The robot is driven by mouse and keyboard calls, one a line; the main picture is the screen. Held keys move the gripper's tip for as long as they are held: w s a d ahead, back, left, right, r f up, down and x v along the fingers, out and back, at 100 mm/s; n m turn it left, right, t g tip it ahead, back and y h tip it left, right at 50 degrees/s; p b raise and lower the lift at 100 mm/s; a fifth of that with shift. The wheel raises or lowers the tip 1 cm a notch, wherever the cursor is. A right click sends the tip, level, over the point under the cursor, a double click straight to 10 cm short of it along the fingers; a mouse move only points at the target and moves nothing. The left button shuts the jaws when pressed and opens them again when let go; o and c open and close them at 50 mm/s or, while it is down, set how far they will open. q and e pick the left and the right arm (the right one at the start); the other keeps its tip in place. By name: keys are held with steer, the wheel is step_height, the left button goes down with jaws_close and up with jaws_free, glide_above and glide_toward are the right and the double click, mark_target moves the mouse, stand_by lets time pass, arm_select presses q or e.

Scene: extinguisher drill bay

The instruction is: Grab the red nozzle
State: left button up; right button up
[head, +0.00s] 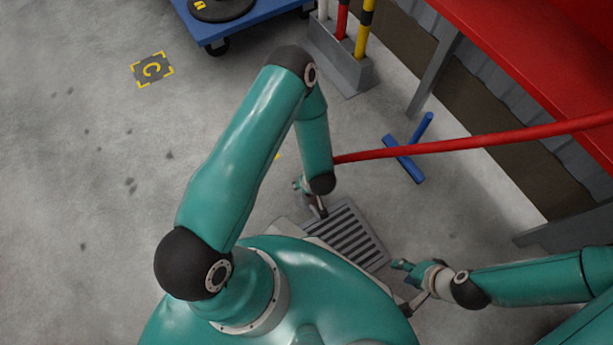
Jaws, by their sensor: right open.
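A long red hose-like length (450,144) runs from the right edge of the head view leftward to my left forearm, where its end is hidden. I cannot make out a separate red nozzle. My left gripper (311,201) hangs below the forearm, just below the hose's visible left end, beside the floor grate. It is small and partly hidden by the wrist, so its jaws are unclear. My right gripper (402,287) is open and empty, pointing left near the grate's lower right, well below the hose in the picture.
A floor grate (345,236) lies between the grippers. A blue T-shaped piece (406,163) lies on the floor under the hose. A grey stand (340,62) holds upright poles beside a blue cart (240,28). A red bench (540,45) borders the right. Floor at left is clear around a C marker (152,69).

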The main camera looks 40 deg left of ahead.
arm_select(q)
steer(key=shift+a+f, duration=0.1)
steer(key=shift+f, duration=0.25)
jaws_close()
steer(key=shift+w+r, duration=0.1)
